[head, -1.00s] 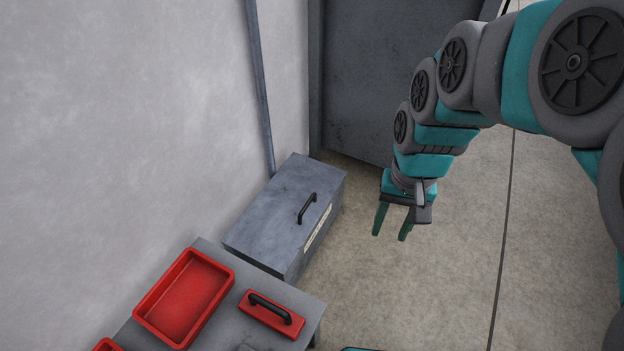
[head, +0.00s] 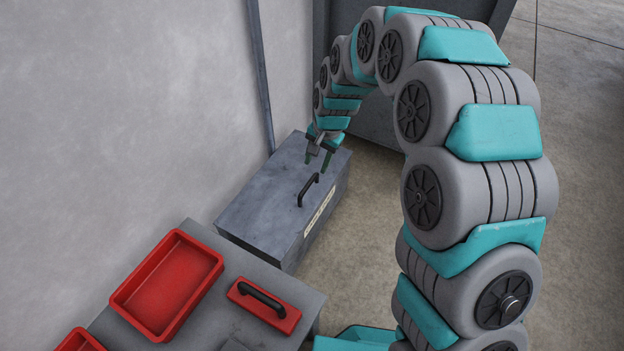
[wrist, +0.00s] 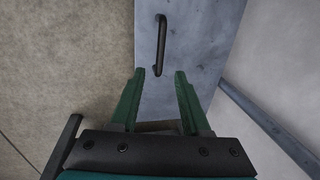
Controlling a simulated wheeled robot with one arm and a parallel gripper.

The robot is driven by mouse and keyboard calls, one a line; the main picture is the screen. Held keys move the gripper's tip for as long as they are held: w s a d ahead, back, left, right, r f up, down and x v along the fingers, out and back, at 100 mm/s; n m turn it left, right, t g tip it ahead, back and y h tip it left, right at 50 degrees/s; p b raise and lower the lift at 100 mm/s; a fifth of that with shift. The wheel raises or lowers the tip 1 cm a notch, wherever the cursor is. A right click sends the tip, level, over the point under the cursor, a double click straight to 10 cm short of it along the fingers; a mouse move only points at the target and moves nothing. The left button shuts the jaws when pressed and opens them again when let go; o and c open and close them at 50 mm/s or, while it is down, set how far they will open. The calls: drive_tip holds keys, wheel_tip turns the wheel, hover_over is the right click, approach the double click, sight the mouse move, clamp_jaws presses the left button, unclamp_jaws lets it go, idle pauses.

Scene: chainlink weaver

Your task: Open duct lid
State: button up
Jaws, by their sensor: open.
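The duct is a grey-blue metal box against the wall, with a flat lid (head: 268,204) that looks closed. A black bar handle (head: 308,190) stands on the lid near its right edge. A pale label (head: 320,212) is on the box's side. My gripper (head: 317,160) is open and empty, above the far end of the lid, just beyond the handle. In the wrist view, the green fingers (wrist: 167,74) are apart over the lid (wrist: 200,60), and the handle (wrist: 161,45) lies ahead of and between the fingertips, not visibly touched.
A grey table (head: 222,318) in front of the box holds red trays (head: 168,286) and a red block with a black handle (head: 264,306). A pipe (head: 262,85) runs up the wall behind the box. Open floor (head: 365,225) lies to the right.

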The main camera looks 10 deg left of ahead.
sight(311, 181)
drive_tip(key=f, duration=0.2)
drive_tip(key=a+f, duration=0.1)
drive_tip(key=f, duration=0.4)
drive_tip(key=shift+w+a+f+b, duration=0.2)
drive_tip(key=shift+w+f+b, duration=0.05)
drive_tip(key=shift+b, duration=0.15)
clamp_jaws()
idle(1.1)
